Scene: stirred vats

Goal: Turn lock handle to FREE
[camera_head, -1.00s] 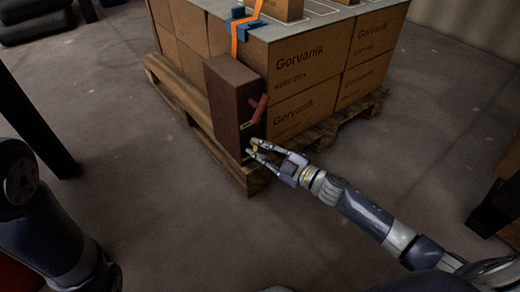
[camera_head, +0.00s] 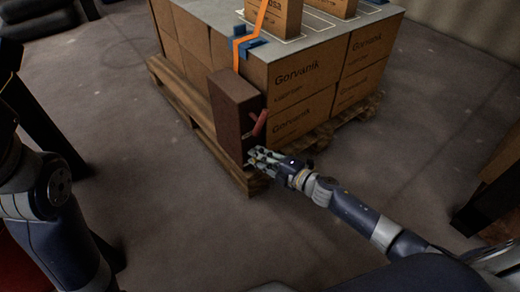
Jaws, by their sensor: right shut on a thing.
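A dark brown box (camera_head: 232,112) stands upright at the near corner of the loaded pallet. A red lever (camera_head: 260,122) sticks out of its right face, tilted up to the right. My right gripper (camera_head: 254,157) is at the lower part of that face, below the red lever and apart from it. Its fingers are shut on a small handle there, which they mostly hide. No FREE marking can be read. My left arm shows at the lower left, but its gripper is out of view.
Cartons (camera_head: 301,72) marked Gorvanik stand on a wooden pallet (camera_head: 245,180). An orange strap (camera_head: 260,17) runs over a blue corner guard (camera_head: 243,42) down to the box. Dark legs of furniture stand at the left and right edges. The floor in front is clear.

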